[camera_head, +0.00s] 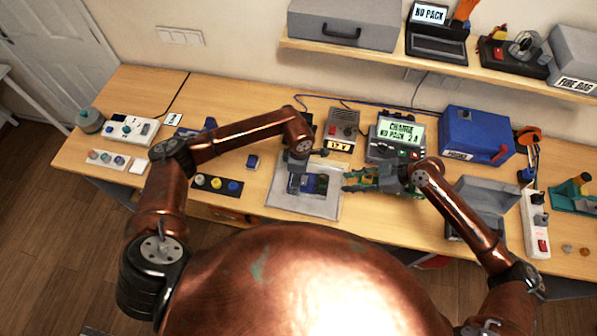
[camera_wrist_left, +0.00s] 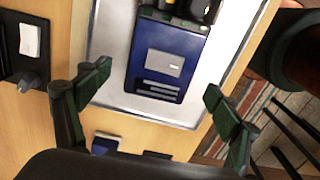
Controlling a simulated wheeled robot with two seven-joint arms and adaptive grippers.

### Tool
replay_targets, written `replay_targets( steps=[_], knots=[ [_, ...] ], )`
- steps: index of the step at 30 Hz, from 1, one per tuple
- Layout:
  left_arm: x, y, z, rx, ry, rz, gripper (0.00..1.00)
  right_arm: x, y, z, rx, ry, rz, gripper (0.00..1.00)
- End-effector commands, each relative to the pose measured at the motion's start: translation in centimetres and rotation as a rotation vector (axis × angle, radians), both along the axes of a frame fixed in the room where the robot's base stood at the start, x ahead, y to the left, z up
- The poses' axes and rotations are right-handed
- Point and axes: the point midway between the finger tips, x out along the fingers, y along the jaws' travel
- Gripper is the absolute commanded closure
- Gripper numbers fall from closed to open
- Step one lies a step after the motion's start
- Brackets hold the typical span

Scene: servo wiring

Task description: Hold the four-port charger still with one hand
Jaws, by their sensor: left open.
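A charger (camera_head: 396,133) with a lit screen reading "CHARGE NO PACK 2 A" stands at the back of the bench; its ports are too small to count. A dark blue module (camera_head: 311,184) lies on a pale tray (camera_head: 282,205). In the left wrist view the blue module (camera_wrist_left: 160,68) shows a grey label and dark connectors at its top end. My left gripper (camera_head: 297,170) is over the module; in its wrist view the fingers (camera_wrist_left: 158,97) are apart, with nothing held. My right gripper (camera_head: 350,180) points left, right of the tray, in front of the charger; its finger gap is unclear.
A grey box marked 12 V (camera_head: 342,127) stands left of the charger, and a blue box (camera_head: 477,135) stands right of it. An open grey case (camera_head: 487,195) and a power strip (camera_head: 535,220) are at the right.

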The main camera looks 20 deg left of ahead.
Motion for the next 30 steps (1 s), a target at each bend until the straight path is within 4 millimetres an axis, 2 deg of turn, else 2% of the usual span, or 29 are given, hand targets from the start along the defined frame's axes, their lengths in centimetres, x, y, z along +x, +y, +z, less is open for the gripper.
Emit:
replay_targets(
  steps=[3,7,18,30],
  knots=[
    [-0.1,0.0,-1.7,0.0,0.002,0.003,0.16,0.0,0.0,0.0,0.0,0.0,0.0,0.71],
    [-0.1,0.0,-3.0,-0.002,0.002,0.003,0.16,0.0,0.0,0.0,0.0,0.0,0.0,0.71],
    [0.0,0.0,-3.6,-0.001,0.0,0.003,0.16,0.0,0.0,0.0,0.0,0.0,0.0,0.71],
    [0.0,0.0,-3.5,-0.002,0.0,0.003,0.43,0.0,0.0,0.0,0.0,0.0,0.0,0.71]
  ],
)
